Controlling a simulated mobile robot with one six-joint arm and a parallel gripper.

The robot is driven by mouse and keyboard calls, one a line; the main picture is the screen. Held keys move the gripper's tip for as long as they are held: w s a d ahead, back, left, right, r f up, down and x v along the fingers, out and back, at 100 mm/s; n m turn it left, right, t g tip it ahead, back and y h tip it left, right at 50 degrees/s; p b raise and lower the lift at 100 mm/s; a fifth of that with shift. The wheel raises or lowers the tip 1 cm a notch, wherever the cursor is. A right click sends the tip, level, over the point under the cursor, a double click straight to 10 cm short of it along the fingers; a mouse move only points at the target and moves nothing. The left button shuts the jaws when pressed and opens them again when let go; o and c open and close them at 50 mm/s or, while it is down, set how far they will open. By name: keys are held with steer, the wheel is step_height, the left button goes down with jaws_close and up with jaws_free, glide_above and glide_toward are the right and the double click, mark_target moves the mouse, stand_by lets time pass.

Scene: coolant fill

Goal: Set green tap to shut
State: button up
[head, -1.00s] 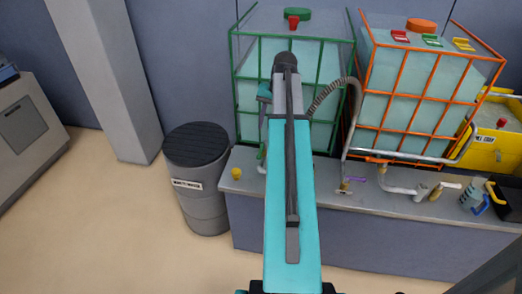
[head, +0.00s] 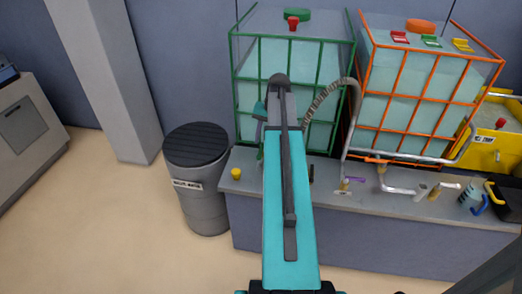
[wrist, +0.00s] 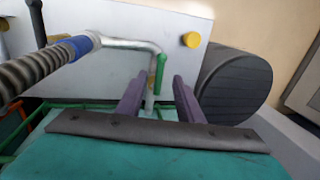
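The green tap is a green handle (wrist: 160,72) on a silver pipe (wrist: 120,45) in the wrist view. The handle lies lengthwise along the picture, near the pipe's bend and a small brass part. My gripper (wrist: 161,77) is open, its two purple-grey fingers pointing toward the tap. The handle shows between the fingertips with a gap on either side; I cannot tell if the tips are level with it. In the head view, my arm hides most of the tap and gripper. The green-caged tank (head: 292,50) stands behind my arm.
A ribbed hose (wrist: 40,72) with a blue collar runs left of the tap. A yellow cap (wrist: 191,39) sits on the grey bench (head: 375,213). A dark-lidded waste barrel (head: 197,145) stands at the bench's left end. An orange-caged tank (head: 420,85) stands to the right.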

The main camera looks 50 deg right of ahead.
mark_target(260, 153)
steer(key=shift+w+a+f, duration=0.1)
steer(key=shift+w+f, duration=0.1)
steer(key=shift+f, duration=0.9)
steer(key=shift+w+a+f, duration=0.15)
steer(key=shift+f, duration=0.9)
steer(key=shift+w+a+f, duration=0.1)
steer(key=shift+w+f, duration=0.1)
steer(key=shift+f, duration=0.9)
jaws_close()
steer(key=shift+a, duration=0.1)
